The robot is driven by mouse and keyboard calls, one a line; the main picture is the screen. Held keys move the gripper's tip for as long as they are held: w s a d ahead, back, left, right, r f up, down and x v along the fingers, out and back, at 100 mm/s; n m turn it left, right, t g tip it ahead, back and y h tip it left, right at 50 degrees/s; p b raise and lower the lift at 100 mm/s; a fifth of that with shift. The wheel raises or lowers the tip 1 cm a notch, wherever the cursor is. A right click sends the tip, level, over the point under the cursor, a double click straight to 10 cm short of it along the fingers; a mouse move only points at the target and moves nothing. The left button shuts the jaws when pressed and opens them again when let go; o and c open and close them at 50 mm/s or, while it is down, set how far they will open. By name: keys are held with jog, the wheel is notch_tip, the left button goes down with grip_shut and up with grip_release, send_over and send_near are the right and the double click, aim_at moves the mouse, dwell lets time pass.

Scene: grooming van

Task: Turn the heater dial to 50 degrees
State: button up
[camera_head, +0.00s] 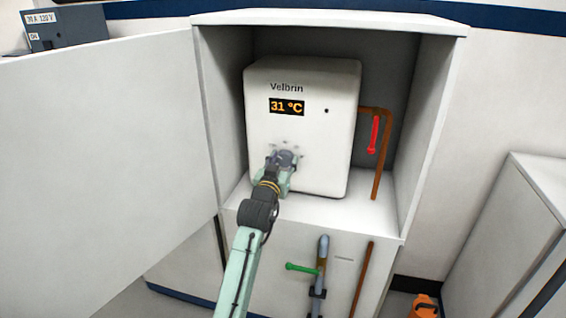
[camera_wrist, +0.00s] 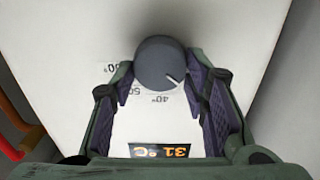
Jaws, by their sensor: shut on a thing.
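The white heater (camera_head: 300,120) stands in an open cabinet, and its orange display (camera_head: 287,107) reads 31 °C. The display also shows upside down in the wrist view (camera_wrist: 160,150). The round dark grey dial (camera_wrist: 160,60) has a light pointer line aimed at the lower right, on the side of the 40° mark away from 50. Marks for 40 and 50 and a partly hidden one beyond show around it. My gripper (camera_wrist: 170,75) is shut on the dial, a finger on each side. In the head view my gripper (camera_head: 281,166) covers much of the dial.
The cabinet door (camera_head: 110,150) stands wide open at the left. A copper pipe with a red lever (camera_head: 374,135) is right of the heater. Below are a green-handled valve (camera_head: 302,268) and another pipe. A grey cabinet (camera_head: 530,220) stands at the right.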

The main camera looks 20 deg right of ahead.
jog(key=shift+c, duration=1.4)
jog(key=shift+f+m+b, duration=0.1)
jog(key=shift+m+b, duration=0.2)
jog(key=shift+b, duration=0.15)
jog(key=shift+f+m+b, duration=0.15)
jog(key=shift+m+b, duration=0.75)
jog(key=shift+b, duration=0.2)
jog(key=m+b, duration=0.5)
jog(key=m, duration=0.1)
jog(key=shift+s+d, duration=0.1)
jog(key=shift+d, duration=0.05)
jog(key=m+b, duration=0.3)
jog(key=m, duration=0.1)
jog(key=shift+m, duration=0.4)
jog(key=shift+m+b, duration=1.2)
jog(key=shift+m, duration=1.1)
